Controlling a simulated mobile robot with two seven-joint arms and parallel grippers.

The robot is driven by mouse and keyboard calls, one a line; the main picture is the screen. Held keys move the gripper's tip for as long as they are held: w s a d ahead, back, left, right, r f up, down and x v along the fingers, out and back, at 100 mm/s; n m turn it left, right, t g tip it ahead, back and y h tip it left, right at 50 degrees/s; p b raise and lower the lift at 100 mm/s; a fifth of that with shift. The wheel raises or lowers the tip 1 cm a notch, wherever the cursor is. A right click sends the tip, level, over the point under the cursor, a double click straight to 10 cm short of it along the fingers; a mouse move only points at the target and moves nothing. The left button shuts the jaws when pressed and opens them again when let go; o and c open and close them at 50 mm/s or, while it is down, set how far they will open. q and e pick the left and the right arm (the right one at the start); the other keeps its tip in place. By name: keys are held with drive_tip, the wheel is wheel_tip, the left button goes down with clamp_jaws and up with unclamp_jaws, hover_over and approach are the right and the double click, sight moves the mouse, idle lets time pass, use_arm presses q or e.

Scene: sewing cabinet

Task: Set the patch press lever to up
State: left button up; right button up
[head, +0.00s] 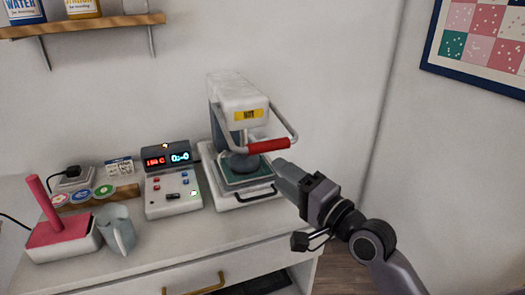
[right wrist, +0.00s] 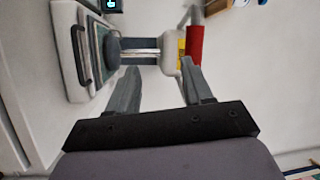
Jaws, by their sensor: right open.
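The patch press (head: 239,110) stands on the cabinet top, a white machine with a yellow label and a green lower plate. Its lever is a grey U-shaped bar with a red grip (head: 268,146), which sits in front of the press head, above the plate. My right gripper (head: 283,172) is just below and to the right of the red grip. In the right wrist view its two fingers (right wrist: 157,75) are apart and nothing is between them. The red grip (right wrist: 196,45) shows there beyond the right-hand fingertip; I cannot tell if they touch. My left gripper is not in view.
A control box (head: 172,190) with lit displays stands left of the press. A grey cup (head: 117,230) and a red-handled tool (head: 60,232) are further left. A shelf (head: 80,26) hangs at upper left. The wall is close behind.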

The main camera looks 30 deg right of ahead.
sight(273, 150)
drive_tip(key=shift+m+t+y, duration=0.4)
drive_tip(key=shift+m+y, duration=0.1)
drive_tip(key=shift+m, duration=0.2)
wheel_tip(273, 150, up, 4)
drive_tip(key=shift+w+d+r, duration=0.1)
drive_tip(key=shift+w, duration=0.05)
drive_tip(key=shift+p+x, duration=0.4)
drive_tip(key=shift+x, duration=3)
clamp_jaws()
